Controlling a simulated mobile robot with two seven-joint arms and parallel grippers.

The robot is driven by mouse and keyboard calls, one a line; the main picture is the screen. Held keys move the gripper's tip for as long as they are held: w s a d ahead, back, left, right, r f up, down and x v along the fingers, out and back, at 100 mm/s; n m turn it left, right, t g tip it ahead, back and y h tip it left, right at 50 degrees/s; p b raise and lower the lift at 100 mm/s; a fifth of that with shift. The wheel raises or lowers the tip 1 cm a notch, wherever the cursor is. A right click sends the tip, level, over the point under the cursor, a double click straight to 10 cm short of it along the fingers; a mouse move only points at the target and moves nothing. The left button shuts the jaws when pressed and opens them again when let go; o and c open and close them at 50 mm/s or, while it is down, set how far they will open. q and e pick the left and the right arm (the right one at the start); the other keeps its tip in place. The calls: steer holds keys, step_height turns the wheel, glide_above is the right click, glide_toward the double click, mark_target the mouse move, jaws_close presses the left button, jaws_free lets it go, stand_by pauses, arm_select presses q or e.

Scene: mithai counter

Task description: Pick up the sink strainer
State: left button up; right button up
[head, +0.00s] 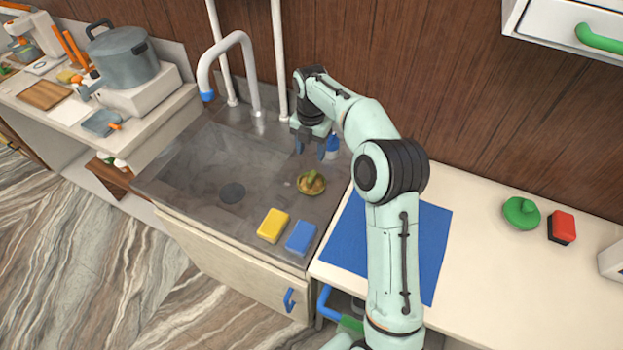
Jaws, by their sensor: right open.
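The sink strainer (311,183) looks like a small, round, brass-coloured dish with greenish-yellow bits in it. It sits on the grey sink's right-hand ledge, behind the sponges. My right gripper (310,149) points down above and behind the strainer, with its blue-grey fingers apart and nothing between them. It is not touching the strainer. My left gripper is not in view.
A yellow sponge (273,225) and a blue sponge (301,237) lie at the sink's front edge. A blue bottle (333,144) stands right beside the gripper. The tap (243,40) rises behind the basin, whose dark drain (232,193) is uncovered. A blue mat (345,240) lies right.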

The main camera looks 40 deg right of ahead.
glide_above(312, 176)
step_height(312, 176, down, 5)
steer(key=shift+s+f+b, duration=0.1)
steer(key=shift+b, duration=0.2)
steer(key=shift+f, duration=0.45)
steer(key=f, duration=0.5)
steer(key=shift+w, duration=0.25)
jaws_close()
